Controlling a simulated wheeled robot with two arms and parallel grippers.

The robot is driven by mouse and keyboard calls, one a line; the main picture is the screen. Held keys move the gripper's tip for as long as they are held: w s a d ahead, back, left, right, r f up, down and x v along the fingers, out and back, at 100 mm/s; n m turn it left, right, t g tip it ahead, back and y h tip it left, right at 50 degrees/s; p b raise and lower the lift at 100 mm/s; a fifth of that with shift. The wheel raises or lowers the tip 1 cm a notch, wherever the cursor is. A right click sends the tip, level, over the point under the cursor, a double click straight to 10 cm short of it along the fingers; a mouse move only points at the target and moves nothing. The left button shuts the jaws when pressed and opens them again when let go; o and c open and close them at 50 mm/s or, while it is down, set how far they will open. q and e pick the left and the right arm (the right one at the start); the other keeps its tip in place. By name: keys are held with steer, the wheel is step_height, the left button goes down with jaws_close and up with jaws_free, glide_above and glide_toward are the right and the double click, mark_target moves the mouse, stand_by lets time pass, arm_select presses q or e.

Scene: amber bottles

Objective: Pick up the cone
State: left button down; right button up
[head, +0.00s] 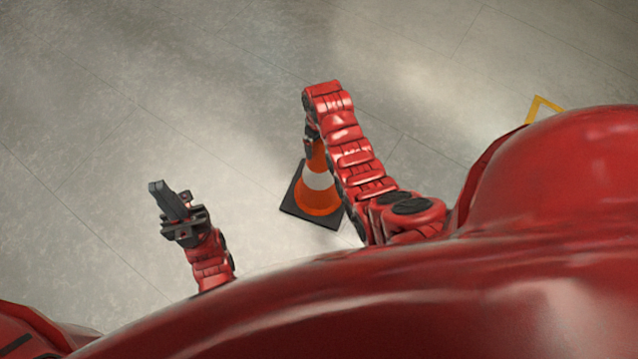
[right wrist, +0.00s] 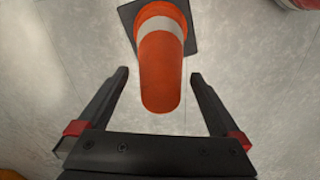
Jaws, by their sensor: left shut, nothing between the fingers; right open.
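The orange cone (head: 317,196) with a white band and a dark square base stands on the floor, partly hidden behind my right arm in the head view. In the right wrist view the cone (right wrist: 160,75) points its tip toward my right gripper (right wrist: 162,80). My left gripper (head: 157,187) is shut and empty, left of the cone.
The grey concrete floor (head: 100,110) is clear around the cone and to the left. A yellow marking or frame (head: 540,103) shows at the right, partly hidden by my body.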

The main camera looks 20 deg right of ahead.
step_height(320, 180, down, 3)
steer(key=shift+r, duration=0.2)
jaws_close()
stand_by(0.4)
